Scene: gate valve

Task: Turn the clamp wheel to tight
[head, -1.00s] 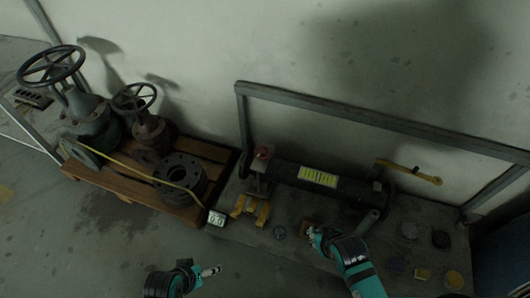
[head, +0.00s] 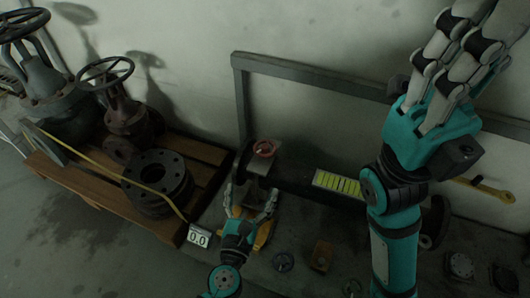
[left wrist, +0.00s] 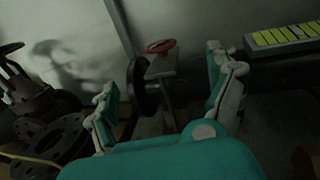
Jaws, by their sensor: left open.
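A red wheel (head: 265,148) sits on top of a grey block at the left end of a dark horizontal cylinder; it also shows in the left wrist view (left wrist: 160,47). I cannot tell for sure that it is the clamp wheel. My left gripper (head: 251,198) is open and empty, below and in front of that block, over a yellow part (head: 264,233). In the left wrist view, a dark upright disc (left wrist: 143,87) on a shaft shows between the spread fingers (left wrist: 165,92). My right gripper (head: 475,35) is raised close to the camera, its fingertips cut off by the top edge.
Large valves with handwheels (head: 107,72) and a round flange (head: 157,180) stand on a wooden pallet (head: 85,184) at left. A display (head: 199,237) reads 0.0. A grey rail (head: 310,77) runs behind the bench. A small handwheel (head: 283,262) and brown block (head: 322,255) lie in front.

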